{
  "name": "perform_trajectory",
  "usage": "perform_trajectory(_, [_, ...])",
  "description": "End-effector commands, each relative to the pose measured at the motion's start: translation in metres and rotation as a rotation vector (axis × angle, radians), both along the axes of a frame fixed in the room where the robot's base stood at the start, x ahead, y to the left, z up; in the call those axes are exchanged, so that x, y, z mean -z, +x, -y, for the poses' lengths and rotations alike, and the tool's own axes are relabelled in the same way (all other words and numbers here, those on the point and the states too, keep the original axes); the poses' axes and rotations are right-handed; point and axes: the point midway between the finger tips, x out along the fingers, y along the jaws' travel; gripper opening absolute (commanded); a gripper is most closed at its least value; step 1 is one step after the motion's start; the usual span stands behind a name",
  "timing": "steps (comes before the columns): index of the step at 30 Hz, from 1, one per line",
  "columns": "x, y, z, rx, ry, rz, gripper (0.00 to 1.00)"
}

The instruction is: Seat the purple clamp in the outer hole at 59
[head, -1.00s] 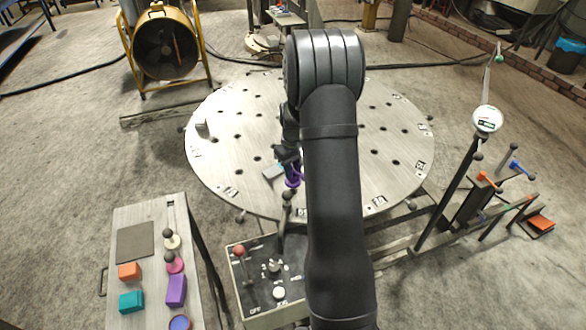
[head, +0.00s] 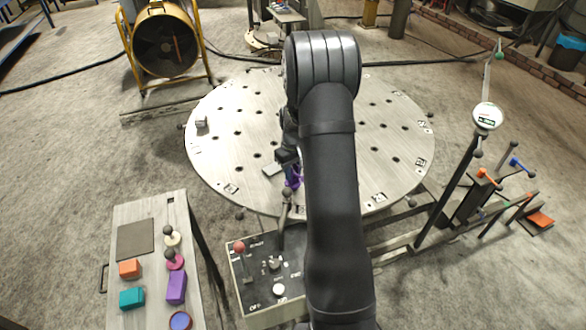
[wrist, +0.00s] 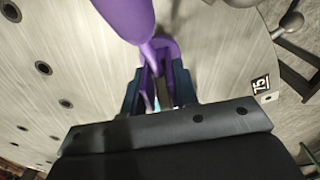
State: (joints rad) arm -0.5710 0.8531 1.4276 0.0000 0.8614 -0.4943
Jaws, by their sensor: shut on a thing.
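My gripper (wrist: 160,88) is shut on the purple clamp (wrist: 128,16), whose thick end reaches to the top of the wrist view and whose looped part lies between the dark blue fingers. In the head view the clamp (head: 294,178) shows small and partly hidden beside my arm, over the near part of the round steel table (head: 230,150). I cannot tell whether it touches the table. A plate marked 75 (wrist: 261,85) is on the rim right of my gripper in the wrist view. I cannot make out the 59 mark or its hole.
A grey piece (head: 272,170) lies left of my gripper, and a small block (head: 201,122) stands at the table's left. A control box (head: 262,280) with levers is in front. A side bench (head: 150,210) holds coloured blocks. A dial gauge (head: 487,117) stands right.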

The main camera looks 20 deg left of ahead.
Motion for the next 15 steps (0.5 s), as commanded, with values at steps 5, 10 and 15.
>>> perform_trajectory(5, [0.005, 0.000, 0.000, 0.000, 0.000, 0.001, 0.04])
perform_trajectory(10, [0.010, 0.001, 0.000, 0.000, 0.001, 0.002, 0.04])
perform_trajectory(15, [0.015, 0.000, 0.000, 0.000, 0.000, 0.001, 0.04])
